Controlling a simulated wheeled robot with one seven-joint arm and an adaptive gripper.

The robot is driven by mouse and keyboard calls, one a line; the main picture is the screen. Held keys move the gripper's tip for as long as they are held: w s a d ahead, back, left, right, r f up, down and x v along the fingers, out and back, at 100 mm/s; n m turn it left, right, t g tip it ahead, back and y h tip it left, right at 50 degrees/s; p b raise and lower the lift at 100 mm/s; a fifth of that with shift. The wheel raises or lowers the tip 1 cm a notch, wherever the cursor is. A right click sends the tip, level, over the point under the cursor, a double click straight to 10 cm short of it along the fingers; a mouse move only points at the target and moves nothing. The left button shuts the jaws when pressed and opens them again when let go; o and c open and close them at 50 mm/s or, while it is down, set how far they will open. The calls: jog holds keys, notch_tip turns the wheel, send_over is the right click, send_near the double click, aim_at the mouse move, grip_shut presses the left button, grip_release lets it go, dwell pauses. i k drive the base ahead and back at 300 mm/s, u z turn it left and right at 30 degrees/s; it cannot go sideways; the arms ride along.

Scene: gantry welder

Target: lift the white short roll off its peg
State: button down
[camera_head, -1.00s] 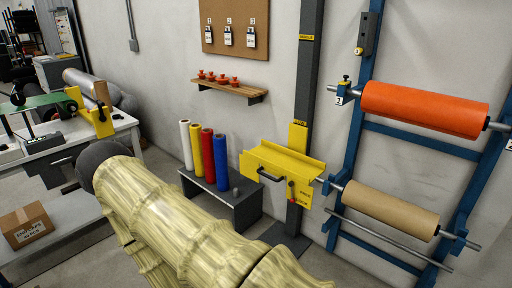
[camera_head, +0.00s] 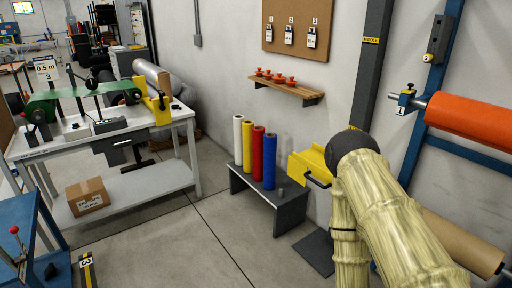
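The white short roll (camera_head: 239,140) stands upright at the left end of a row on a low dark bench (camera_head: 262,193). A yellow roll (camera_head: 248,146), a red roll (camera_head: 258,153) and a blue roll (camera_head: 270,162) stand to its right, close together. Any peg under the white roll is hidden. My arm, in a pale ribbed cover, shows at the right of the view, well right of the rolls. My gripper is not in view.
A yellow bracket (camera_head: 313,166) with a black handle is right of the bench. A wooden shelf (camera_head: 286,91) with red knobs is on the wall above. A workbench (camera_head: 110,138) stands at left, with a cardboard box (camera_head: 87,197) on its lower shelf. The floor (camera_head: 190,238) between is clear.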

aim_at(238, 120)
jog(key=u, duration=1.1)
jog(key=i, duration=4.1)
jog(key=z, duration=1.4)
jog(key=i, duration=0.5)
